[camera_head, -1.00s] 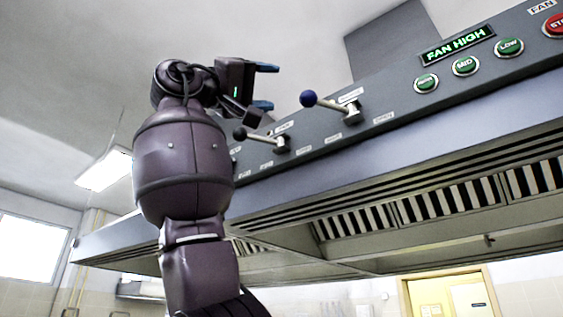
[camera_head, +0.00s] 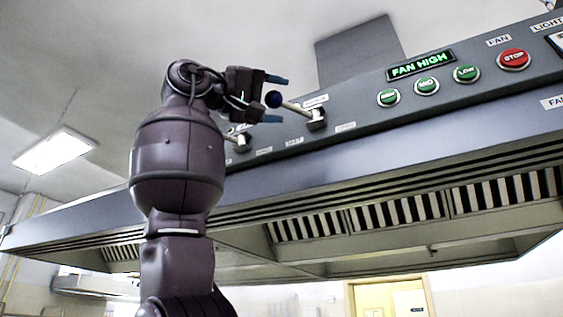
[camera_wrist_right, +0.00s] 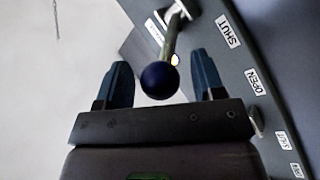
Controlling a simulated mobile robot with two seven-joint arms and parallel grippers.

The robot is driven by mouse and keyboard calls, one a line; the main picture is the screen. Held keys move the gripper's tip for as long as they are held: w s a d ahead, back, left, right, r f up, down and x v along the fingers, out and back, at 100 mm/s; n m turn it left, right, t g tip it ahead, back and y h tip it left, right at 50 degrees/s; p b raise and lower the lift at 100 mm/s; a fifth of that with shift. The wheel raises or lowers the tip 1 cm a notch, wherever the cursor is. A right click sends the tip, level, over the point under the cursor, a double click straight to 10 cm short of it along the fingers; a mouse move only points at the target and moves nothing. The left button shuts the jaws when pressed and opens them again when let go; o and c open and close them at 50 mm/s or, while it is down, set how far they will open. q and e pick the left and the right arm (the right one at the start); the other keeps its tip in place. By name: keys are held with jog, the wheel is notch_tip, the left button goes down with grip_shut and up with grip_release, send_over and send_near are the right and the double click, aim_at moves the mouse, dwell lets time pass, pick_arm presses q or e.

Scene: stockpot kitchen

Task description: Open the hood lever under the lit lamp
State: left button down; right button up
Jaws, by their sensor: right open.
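A lever with a dark blue ball knob (camera_head: 274,99) sticks out from the sloped front panel of the hood. In the wrist view the ball (camera_wrist_right: 159,80) sits between my right gripper's two blue fingers, with a gap on each side. My right gripper (camera_head: 276,98) is open around the knob in the head view. Beside the lever's shaft in the wrist view is a small yellowish glowing lamp (camera_wrist_right: 175,60), partly hidden. The labels SHUT (camera_wrist_right: 228,30) and OPEN (camera_wrist_right: 257,82) are on the panel. My left gripper is not in view.
A second lever (camera_head: 243,142) is left of the first, mostly hidden by my right gripper. A FAN HIGH display (camera_head: 420,65), green buttons (camera_head: 427,86) and a red STOP button (camera_head: 513,60) are further right. The hood's front edge runs below the panel.

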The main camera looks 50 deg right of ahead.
jog(key=shift+x, duration=0.9)
jog(key=shift+c, duration=0.9)
grip_shut()
